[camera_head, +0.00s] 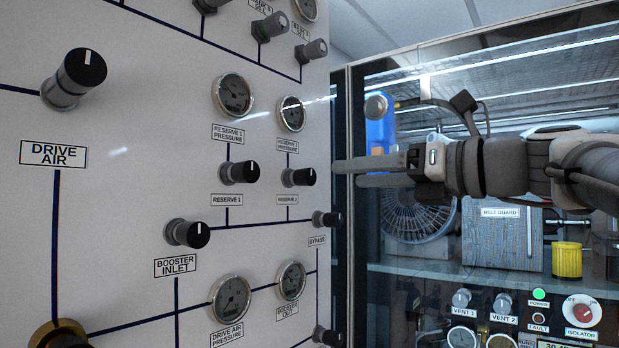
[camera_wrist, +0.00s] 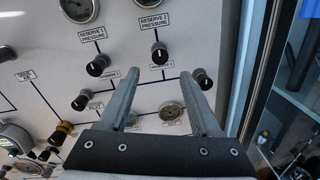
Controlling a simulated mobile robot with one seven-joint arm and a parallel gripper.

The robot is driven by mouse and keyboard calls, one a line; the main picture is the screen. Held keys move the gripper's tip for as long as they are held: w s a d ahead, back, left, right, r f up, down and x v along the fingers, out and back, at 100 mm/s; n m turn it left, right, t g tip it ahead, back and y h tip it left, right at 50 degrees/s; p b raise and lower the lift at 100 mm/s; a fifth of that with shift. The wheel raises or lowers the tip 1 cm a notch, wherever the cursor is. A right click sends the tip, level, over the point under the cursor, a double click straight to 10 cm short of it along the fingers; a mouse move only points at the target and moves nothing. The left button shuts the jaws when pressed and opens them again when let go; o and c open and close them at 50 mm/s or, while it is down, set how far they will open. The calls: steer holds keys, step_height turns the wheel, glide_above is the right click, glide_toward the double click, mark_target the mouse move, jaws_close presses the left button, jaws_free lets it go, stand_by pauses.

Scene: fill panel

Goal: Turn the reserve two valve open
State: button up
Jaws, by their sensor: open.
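The reserve two valve is a black knob (camera_head: 300,177) on a silver collar on the white panel, between the "RESERVE 2 PRESSURE" label above and the "RESERVE 2" label below. A pale pointer mark shows on its face, looking roughly upright. My gripper (camera_head: 343,173) is open and empty, just right of the knob in the head view, its fingers pointing at the panel. In the wrist view the same knob (camera_wrist: 159,52) lies just beyond the two fingertips (camera_wrist: 161,72), roughly midway between them. The fingers look apart from the knob.
The reserve 1 knob (camera_head: 239,173) sits to the left, and the bypass knob (camera_head: 326,219) below right. In the wrist view the bypass knob (camera_wrist: 203,78) is close by the right fingertip. Gauges (camera_head: 291,114) are above and below. A glass-fronted cabinet (camera_head: 450,268) stands right of the panel.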

mark_target(311, 177)
steer(key=x, duration=0.9)
jaws_close()
